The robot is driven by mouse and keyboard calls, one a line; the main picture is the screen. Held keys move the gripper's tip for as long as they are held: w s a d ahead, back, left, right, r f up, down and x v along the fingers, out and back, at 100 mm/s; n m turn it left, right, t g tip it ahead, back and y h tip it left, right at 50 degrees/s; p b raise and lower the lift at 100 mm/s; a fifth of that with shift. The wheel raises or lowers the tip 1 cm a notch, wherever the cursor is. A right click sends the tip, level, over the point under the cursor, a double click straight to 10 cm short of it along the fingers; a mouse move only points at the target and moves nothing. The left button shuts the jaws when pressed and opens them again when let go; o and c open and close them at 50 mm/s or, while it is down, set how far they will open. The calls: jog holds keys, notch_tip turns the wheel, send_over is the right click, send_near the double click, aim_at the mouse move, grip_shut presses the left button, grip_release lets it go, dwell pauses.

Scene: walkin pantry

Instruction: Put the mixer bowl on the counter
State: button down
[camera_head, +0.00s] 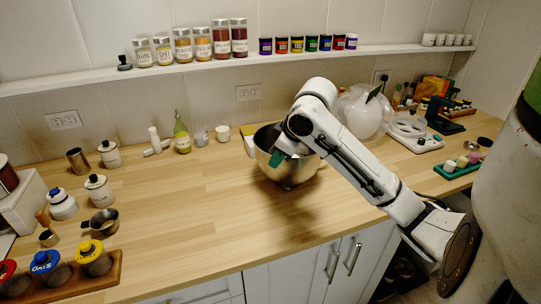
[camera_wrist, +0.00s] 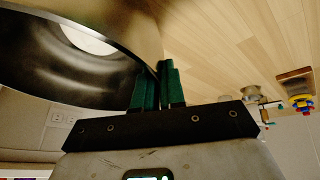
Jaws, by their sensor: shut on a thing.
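The metal mixer bowl (camera_head: 288,172) is upright near the middle of the wooden counter (camera_head: 190,215), with a soft shadow in front of it. I cannot tell whether its base touches the counter. My gripper (camera_head: 278,157) comes from above and is shut on the bowl's near rim. In the wrist view the green fingers of my gripper (camera_wrist: 158,75) pinch the rim's edge. The bowl (camera_wrist: 70,75) fills the upper left there, its dark inside showing. My arm hides part of the bowl's right side in the head view.
A green bottle (camera_head: 181,137) and small cups stand behind left of the bowl. A white round jug (camera_head: 362,115) and a white appliance (camera_head: 412,134) stand to the right. Canisters and a measuring cup (camera_head: 103,221) are at left. The front middle of the counter is clear.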

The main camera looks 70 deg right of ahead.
dwell(0.3)
jog(key=c, duration=1.2)
grip_release()
jog(key=v, duration=1.2)
